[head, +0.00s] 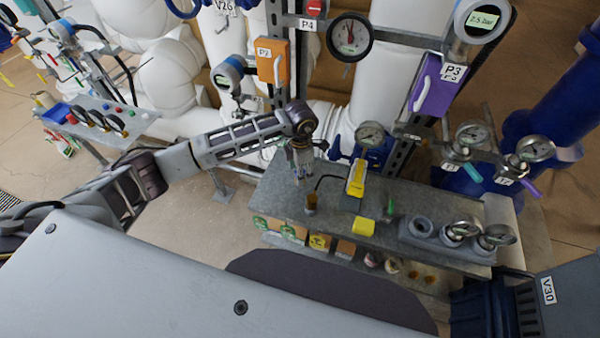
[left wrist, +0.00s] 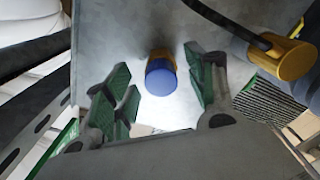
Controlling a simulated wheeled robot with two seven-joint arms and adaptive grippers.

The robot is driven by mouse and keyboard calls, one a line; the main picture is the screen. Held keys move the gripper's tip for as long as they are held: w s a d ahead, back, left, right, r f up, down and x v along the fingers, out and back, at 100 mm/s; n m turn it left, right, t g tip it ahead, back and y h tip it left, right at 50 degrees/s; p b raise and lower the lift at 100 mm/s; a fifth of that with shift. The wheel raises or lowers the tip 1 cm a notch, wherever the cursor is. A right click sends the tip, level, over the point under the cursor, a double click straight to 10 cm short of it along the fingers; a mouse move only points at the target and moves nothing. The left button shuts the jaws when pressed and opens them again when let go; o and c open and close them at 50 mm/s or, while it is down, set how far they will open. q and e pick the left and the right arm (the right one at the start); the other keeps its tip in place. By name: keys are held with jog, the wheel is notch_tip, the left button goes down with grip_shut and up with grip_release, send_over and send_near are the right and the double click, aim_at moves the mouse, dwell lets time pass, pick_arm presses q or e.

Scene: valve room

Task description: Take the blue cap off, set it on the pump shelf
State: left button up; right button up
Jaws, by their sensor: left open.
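In the left wrist view the blue cap (left wrist: 161,80) sits on a short brass-coloured part (left wrist: 160,56) against a grey surface. My left gripper (left wrist: 158,84) is open, with its green-padded fingers on either side of the cap and visible gaps on both sides. In the head view my left gripper (head: 301,176) points down over the left part of a grey metal shelf (head: 270,196). The cap cannot be made out there, where the gripper is in front. My right gripper is not in view.
Pipes stand behind.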

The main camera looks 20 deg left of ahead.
pick_arm(q)
jog(key=c, duration=0.9)
jog(key=shift+r, duration=0.2)
notch_tip(320, 180, up, 8)
jog(key=shift+b, duration=0.95)
jog(key=shift+r, duration=0.85)
jog(key=shift+o, duration=0.8)
jog(key=shift+c, duration=1.3)
